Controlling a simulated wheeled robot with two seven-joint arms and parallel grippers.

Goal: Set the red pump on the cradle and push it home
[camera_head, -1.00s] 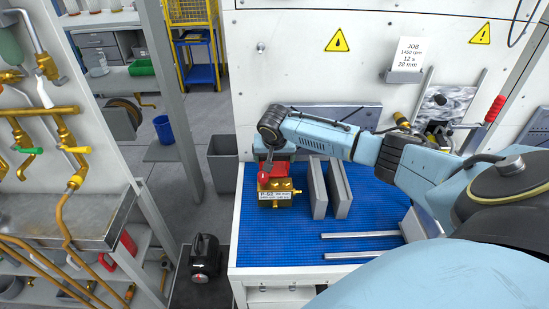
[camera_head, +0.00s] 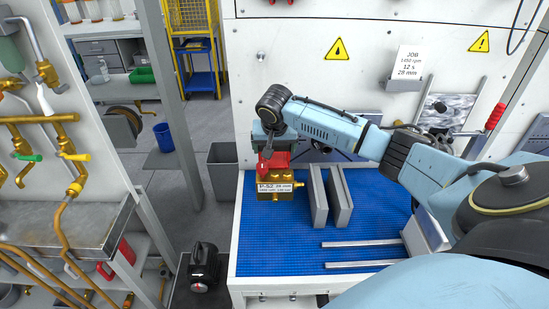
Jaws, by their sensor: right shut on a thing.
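The red pump (camera_head: 273,162) has a red top, a brass body and a white label reading P-52 with 28 mm. My right gripper (camera_head: 268,153) points down over its top and is shut on it. The pump looks upright and raised above the left part of the blue mat. The fingertips are partly hidden against the red top. No part is clearly marked as the cradle; two parallel grey rails (camera_head: 362,244) lie at the mat's front right, with a grey block (camera_head: 428,232) at their right end. My left gripper is out of view.
Two upright grey plates (camera_head: 319,196) stand just right of the pump. The blue mat (camera_head: 275,245) is clear in front of it. A grey bin (camera_head: 222,165) stands left of the bench.

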